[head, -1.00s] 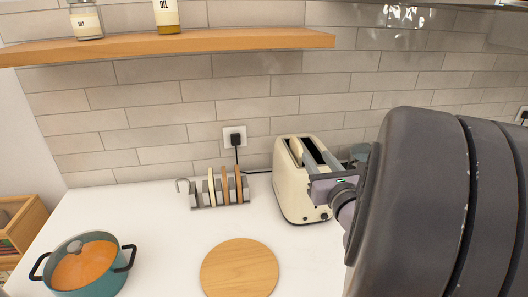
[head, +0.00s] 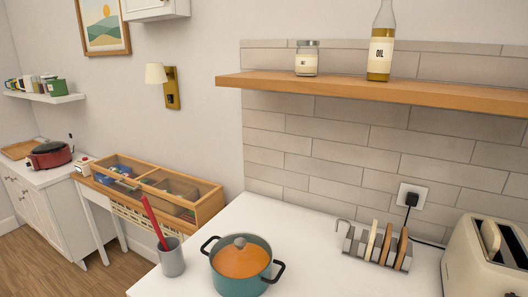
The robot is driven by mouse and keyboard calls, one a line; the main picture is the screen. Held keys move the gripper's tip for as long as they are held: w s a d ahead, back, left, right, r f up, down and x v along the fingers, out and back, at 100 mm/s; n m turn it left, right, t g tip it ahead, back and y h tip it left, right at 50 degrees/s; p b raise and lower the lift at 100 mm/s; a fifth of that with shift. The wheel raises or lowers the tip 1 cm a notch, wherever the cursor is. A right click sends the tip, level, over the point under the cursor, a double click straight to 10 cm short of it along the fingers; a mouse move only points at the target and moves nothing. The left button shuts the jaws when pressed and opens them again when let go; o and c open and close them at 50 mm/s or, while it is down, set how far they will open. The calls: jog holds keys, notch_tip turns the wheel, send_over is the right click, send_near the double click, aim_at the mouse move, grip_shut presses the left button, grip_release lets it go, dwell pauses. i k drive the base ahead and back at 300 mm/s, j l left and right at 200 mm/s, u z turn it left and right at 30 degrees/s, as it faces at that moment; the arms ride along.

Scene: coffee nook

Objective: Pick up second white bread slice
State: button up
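A grey metal rack (head: 350,243) stands on the white counter at the lower right of the head view. It holds a pale bread slice (head: 371,241) upright at the left and two browner slices (head: 386,244) to its right, the second brown slice (head: 402,249) nearest the toaster. A cream toaster (head: 475,265) is cut off by the right edge. A pale slice (head: 490,238) sticks up from one of its slots; the other slot looks dark. My gripper is out of view, so its fingers and anything in them are hidden.
A wooden shelf (head: 370,90) with jar and oil bottle hangs above. Counter between pot and rack is clear.

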aim_at(372, 238)
jog(key=k+l, duration=0.15)
jog(key=l, duration=0.2)
jog(key=k+l, duration=0.15)
jog(key=l, duration=0.25)
jog(key=k+l, duration=0.15)
jog(key=l, duration=0.2)
